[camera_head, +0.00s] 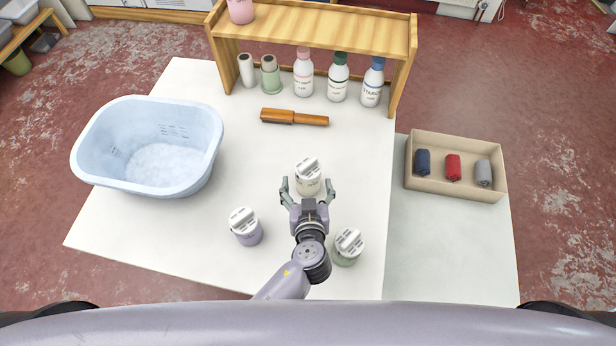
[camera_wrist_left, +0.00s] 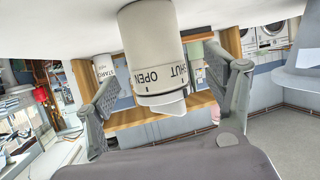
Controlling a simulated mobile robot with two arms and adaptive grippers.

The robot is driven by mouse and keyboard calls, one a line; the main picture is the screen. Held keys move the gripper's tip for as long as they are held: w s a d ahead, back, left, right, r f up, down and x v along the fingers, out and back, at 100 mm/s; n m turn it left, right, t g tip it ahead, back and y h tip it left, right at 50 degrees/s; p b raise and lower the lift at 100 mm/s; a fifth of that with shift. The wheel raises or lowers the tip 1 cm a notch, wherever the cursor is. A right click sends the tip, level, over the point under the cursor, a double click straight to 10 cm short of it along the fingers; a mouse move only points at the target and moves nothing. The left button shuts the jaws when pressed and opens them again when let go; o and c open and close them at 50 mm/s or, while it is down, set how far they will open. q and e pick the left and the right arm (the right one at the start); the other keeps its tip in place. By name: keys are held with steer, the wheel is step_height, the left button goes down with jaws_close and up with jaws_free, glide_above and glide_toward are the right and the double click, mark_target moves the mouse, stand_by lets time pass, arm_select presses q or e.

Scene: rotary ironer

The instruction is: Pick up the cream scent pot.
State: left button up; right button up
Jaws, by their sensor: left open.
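The cream scent pot (camera_head: 308,184) stands upright on the white table, with a white lid on top. My left gripper (camera_head: 309,189) is open, with one finger on each side of this pot. In the left wrist view the cream pot (camera_wrist_left: 152,45) appears upside down between the spread fingers, its lid band reading "OPEN" and "SHUT". Gaps show between the pot and both fingers. A lilac pot (camera_head: 248,234) stands to the left of my arm and a pale green pot (camera_head: 345,257) to its right, both with white lids. My right gripper is not in view.
A blue basin (camera_head: 90,160) stands at the table's left. A wooden-handled brush (camera_head: 294,117) lies behind the pot. Several bottles and rolls stand below a wooden shelf (camera_head: 330,32). A box (camera_head: 455,192) with three rolled cloths is at the right.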

mark_target(309, 176)
arm_select(q)
steer(key=x, duration=0.5)
steer(key=shift+w+d, duration=0.15)
steer(key=shift+d, duration=0.1)
steer(key=c, duration=1.3)
step_height(309, 176, up, 10)
steer(key=shift+r, duration=0.1)
step_height(309, 176, down, 7)
steer(key=shift+f, duration=0.1)
stand_by(0.4)
